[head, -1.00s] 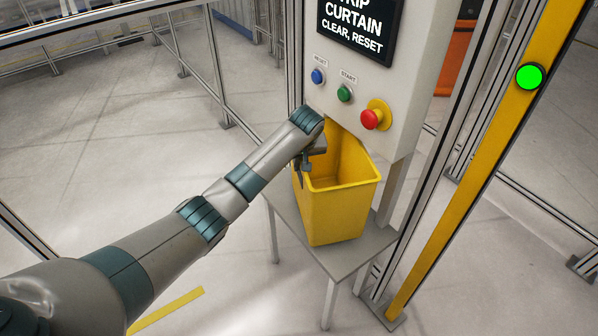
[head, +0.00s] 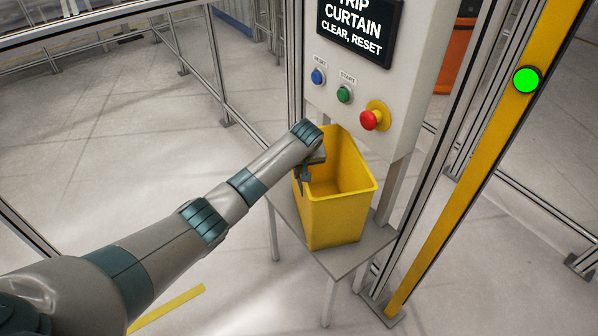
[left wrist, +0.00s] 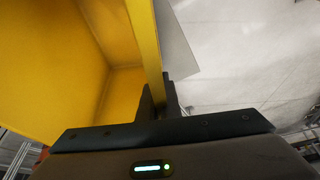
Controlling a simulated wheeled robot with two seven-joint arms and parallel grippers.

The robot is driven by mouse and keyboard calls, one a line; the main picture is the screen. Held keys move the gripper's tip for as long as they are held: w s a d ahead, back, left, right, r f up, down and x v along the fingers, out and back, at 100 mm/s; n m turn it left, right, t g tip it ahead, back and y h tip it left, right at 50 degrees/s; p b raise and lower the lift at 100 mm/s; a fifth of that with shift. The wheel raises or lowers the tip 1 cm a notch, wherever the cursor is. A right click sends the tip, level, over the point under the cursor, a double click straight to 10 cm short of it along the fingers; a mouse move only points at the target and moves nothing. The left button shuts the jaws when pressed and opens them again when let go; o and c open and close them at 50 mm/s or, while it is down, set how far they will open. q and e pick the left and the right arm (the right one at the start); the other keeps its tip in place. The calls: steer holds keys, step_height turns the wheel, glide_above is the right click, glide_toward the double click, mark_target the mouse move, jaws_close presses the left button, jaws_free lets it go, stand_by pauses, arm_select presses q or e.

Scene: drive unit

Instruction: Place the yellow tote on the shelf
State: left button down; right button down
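The yellow tote (head: 337,218) is upright and open-topped over the small grey shelf (head: 338,262), which stands on thin legs. Its base appears to rest on the shelf top, but I cannot tell whether there is a small gap. My left gripper (head: 304,174) is at the tote's left rim. In the left wrist view the tote's wall (left wrist: 145,45) runs down between the two dark fingers (left wrist: 160,103), which look shut on it. The tote's inside looks empty. My right gripper is in neither view.
A light grey control panel (head: 400,110) with blue, green and red buttons overhangs behind the tote. A yellow post (head: 470,170) with a green light stands to the right. Metal fence frames (head: 222,75) run behind and left. The floor (head: 110,150) at left is clear.

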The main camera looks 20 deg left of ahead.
arm_select(q)
steer(key=shift+w, duration=0.1)
steer(key=c, duration=2)
jaws_free()
steer(key=shift+f, duration=0.1)
steer(key=b+v, duration=0.3)
steer(key=v, duration=0.9)
steer(key=shift+s, duration=0.2)
